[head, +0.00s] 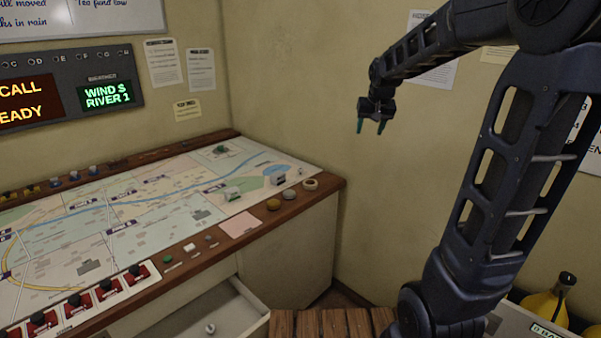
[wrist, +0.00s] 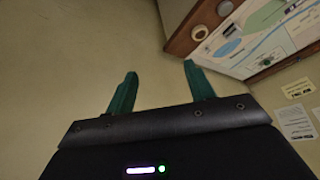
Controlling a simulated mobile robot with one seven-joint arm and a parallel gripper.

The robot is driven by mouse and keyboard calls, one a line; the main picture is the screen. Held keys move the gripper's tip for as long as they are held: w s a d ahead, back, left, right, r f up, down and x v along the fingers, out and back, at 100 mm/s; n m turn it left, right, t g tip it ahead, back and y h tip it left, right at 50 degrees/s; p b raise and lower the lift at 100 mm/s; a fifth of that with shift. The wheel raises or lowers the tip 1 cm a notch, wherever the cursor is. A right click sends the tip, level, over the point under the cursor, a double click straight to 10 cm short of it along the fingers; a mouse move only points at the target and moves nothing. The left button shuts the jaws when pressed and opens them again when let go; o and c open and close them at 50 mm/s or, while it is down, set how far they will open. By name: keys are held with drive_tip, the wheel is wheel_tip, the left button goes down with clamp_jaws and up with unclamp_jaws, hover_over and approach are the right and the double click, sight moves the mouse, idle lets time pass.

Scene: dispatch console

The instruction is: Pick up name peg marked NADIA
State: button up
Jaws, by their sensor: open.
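No peg with a readable NADIA mark shows in either view. Small coloured pieces stand along the back rail of the map console (head: 341,183), among them yellow ones (head: 28,188) and blue-and-white ones (head: 73,175). Their marks are too small to read, and I cannot tell whether any is a name peg. My gripper (head: 371,127) is raised in front of the bare wall, above and to the right of the console. Its two green fingers are apart with nothing between them. They also show spread in the wrist view (wrist: 160,72).
An open drawer (head: 252,311) juts out below the console's front. A slatted wooden surface (head: 322,324) lies beside it. Red switches (head: 107,287) line the front edge. Yellow objects (head: 541,304) stand at lower right behind my arm. The air around my gripper is clear.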

drive_tip(key=w+a+f, duration=0.2)
drive_tip(key=w, duration=0.5)
drive_tip(key=w+a+f, duration=0.2)
drive_tip(key=w+a, duration=0.1)
drive_tip(key=w, duration=0.4)
drive_tip(key=t, duration=0.1)
approach(301, 169)
drive_tip(key=shift+n, duration=0.3)
drive_tip(key=shift+x, duration=5.25)
drive_tip(key=shift+w+a+r, duration=0.1)
drive_tip(key=shift+w, duration=0.05)
drive_tip(key=c, duration=1)
